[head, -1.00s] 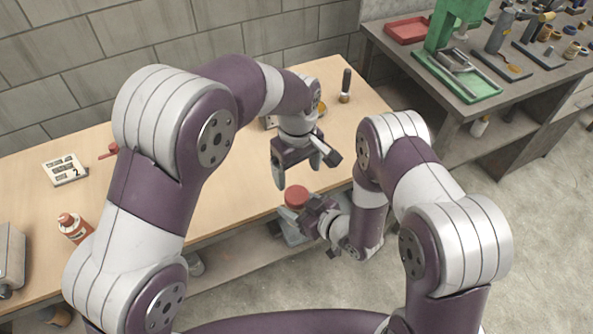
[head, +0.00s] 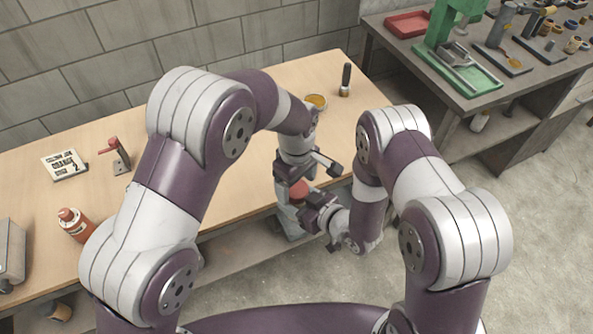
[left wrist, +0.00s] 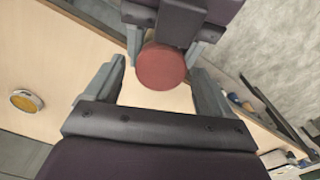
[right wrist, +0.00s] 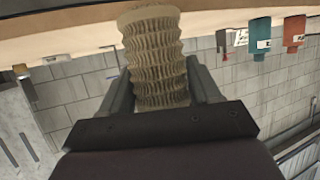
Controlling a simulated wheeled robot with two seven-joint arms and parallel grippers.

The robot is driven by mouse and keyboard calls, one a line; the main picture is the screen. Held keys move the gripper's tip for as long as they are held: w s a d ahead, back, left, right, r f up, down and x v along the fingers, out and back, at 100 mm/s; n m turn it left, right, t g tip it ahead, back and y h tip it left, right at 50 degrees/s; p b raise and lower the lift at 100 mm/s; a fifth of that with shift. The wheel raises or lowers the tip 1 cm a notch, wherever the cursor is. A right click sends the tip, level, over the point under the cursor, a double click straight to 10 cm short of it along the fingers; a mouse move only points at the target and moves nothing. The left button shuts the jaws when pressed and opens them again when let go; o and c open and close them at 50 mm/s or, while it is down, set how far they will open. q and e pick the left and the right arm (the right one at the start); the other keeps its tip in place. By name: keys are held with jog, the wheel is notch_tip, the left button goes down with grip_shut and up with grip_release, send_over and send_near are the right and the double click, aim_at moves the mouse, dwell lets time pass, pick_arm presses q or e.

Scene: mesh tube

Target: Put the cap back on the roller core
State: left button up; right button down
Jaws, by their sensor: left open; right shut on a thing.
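The ribbed beige mesh tube on the roller core (right wrist: 157,62) is held between the fingers of my right gripper (right wrist: 160,80), at the table's front edge. A red round cap-like piece (head: 299,189) shows at its upper end; it also shows in the left wrist view (left wrist: 164,68). I cannot tell whether it is seated on the core. My left gripper (head: 297,183) is just above it, open and empty. In the left wrist view its fingers stand apart on either side of the red piece. The head view hides most of the tube.
On the wooden table (head: 225,100) are a shallow dish with yellow contents (head: 316,102), a dark-handled brush (head: 345,80), a red-topped stand (head: 117,155), a numbered plate (head: 65,165) and a red bottle (head: 74,225). A side bench with a green press (head: 455,60) stands right.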

pick_arm(q)
jog(key=shift+f, duration=0.55)
jog(key=c, duration=1.1)
jog(key=m, duration=0.3)
jog(key=o, duration=1.2)
jog(key=shift+c, duration=0.2)
jog(key=shift+r, duration=0.1)
jog(key=shift+r, duration=2.2)
